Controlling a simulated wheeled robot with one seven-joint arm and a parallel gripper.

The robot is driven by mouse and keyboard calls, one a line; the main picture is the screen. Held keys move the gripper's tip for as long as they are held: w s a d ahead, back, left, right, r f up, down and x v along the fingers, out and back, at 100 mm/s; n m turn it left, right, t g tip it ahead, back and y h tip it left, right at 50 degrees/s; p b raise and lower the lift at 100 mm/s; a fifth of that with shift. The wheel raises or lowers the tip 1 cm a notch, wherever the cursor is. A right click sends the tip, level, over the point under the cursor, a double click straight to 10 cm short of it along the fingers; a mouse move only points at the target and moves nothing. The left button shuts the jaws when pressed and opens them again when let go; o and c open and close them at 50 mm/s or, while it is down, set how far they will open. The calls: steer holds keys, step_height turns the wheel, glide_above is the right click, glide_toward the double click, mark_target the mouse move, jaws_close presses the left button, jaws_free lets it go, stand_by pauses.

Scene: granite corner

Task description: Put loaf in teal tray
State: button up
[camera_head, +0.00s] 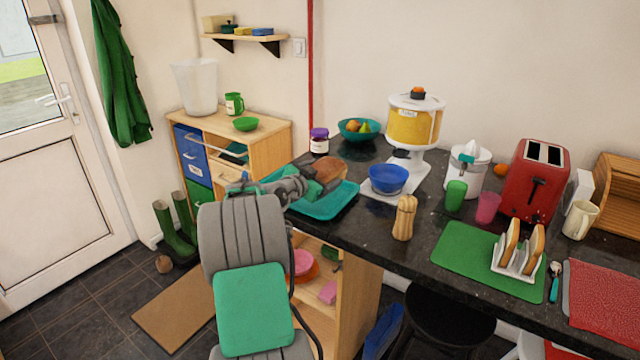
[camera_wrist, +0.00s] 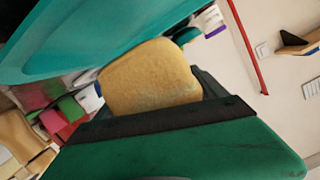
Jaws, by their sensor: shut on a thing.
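The brown loaf (camera_head: 330,168) is between the fingers of my gripper (camera_head: 322,178), which is shut on it. In the wrist view the loaf (camera_wrist: 150,78) fills the gap between the dark finger pads, and the near green finger covers its lower edge. The teal tray (camera_head: 335,207) lies on the dark worktop. In the head view the gripper and loaf overlap the tray's back part. The wrist view shows the tray (camera_wrist: 80,45) close beside the loaf. I cannot tell whether the loaf touches it. My arm hides the tray's left part.
A jam jar (camera_head: 320,142) and a teal fruit bowl (camera_head: 357,132) stand behind the tray. A white dispenser (camera_head: 413,125) with a blue bowl (camera_head: 388,179) stands to its right. A wooden mill (camera_head: 404,218) is near the front edge. The tray's front part is bare.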

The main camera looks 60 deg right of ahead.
steer(key=shift+w+d+f, duration=0.2)
steer(key=shift+w+f, duration=0.1)
steer(key=shift+f, duration=0.05)
steer(key=shift+w+f+p, duration=0.1)
steer(key=shift+f+p, duration=0.25)
steer(key=shift+f, duration=1.4)
steer(key=o, duration=1.5)
steer(key=shift+f, duration=0.1)
steer(key=shift+r, duration=0.2)
steer(key=b+v, duration=0.1)
steer(key=v, duration=1.1)
steer(key=shift+b, duration=0.35)
